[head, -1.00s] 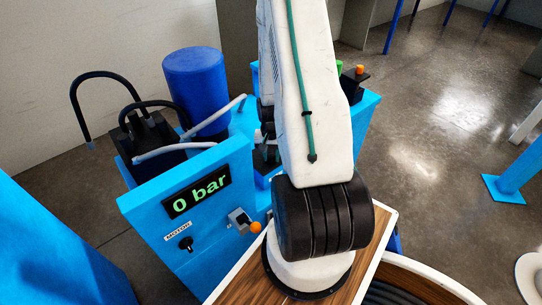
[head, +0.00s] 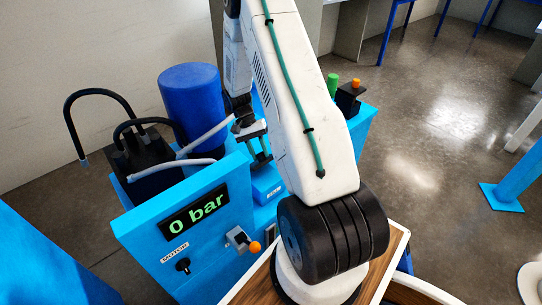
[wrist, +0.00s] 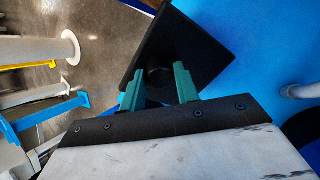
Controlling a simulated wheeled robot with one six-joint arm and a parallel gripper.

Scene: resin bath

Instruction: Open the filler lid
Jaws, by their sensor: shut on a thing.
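The filler lid looks to be the black square plate (wrist: 195,45) with a dark round knob in the wrist view. It appears tilted against the blue surface behind it. My gripper (wrist: 157,90) has its two teal fingers on either side of the knob and is shut on it. In the head view my gripper (head: 259,150) is above a blue box with a small white label (head: 274,191), behind the display panel. The lid cannot be told clearly from the gripper in the head view, and my arm hides part of that area.
The blue panel (head: 150,240) with a "0 bar" display, a motor knob and an orange-tipped lever stands in front. Left of my gripper are a blue cylinder (head: 190,100) and grey and black hoses. A green-topped post (head: 332,84) and black box with orange button (head: 350,96) stand right.

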